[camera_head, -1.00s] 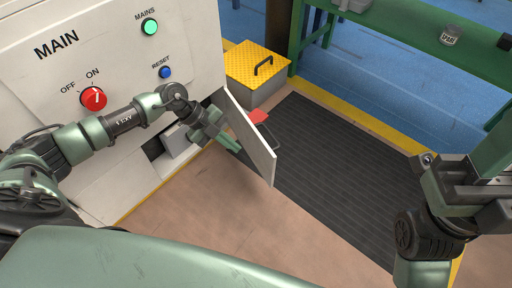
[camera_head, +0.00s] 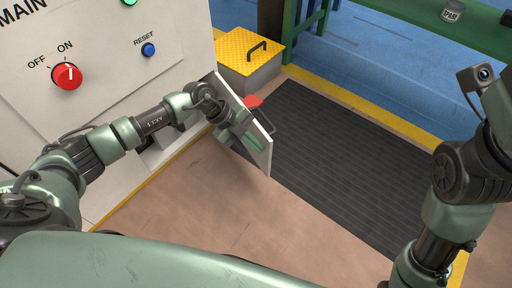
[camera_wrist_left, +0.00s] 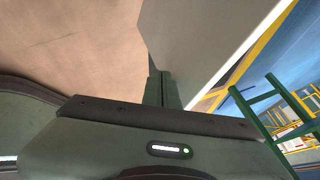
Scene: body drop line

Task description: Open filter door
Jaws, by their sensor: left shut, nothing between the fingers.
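The filter door (camera_head: 262,162) is a white panel on the low right part of the cabinet (camera_head: 188,60). It stands swung out from the cabinet over the floor. My left gripper (camera_head: 250,143) is shut and empty, at the door's inner face, on the cabinet side. In the left wrist view the closed fingers (camera_wrist_left: 162,90) are close against the pale door panel (camera_wrist_left: 205,35); I cannot tell whether they touch. The opening behind the door is partly hidden by my left arm. My right arm is at the right of the head view, with its fingers out of sight.
A red knob (camera_head: 67,76) and a blue reset button (camera_head: 148,50) are on the cabinet front. A yellow-topped step box (camera_head: 250,48) stands behind the door. A dark floor mat (camera_head: 340,150) lies to the right. Bare floor in front is clear.

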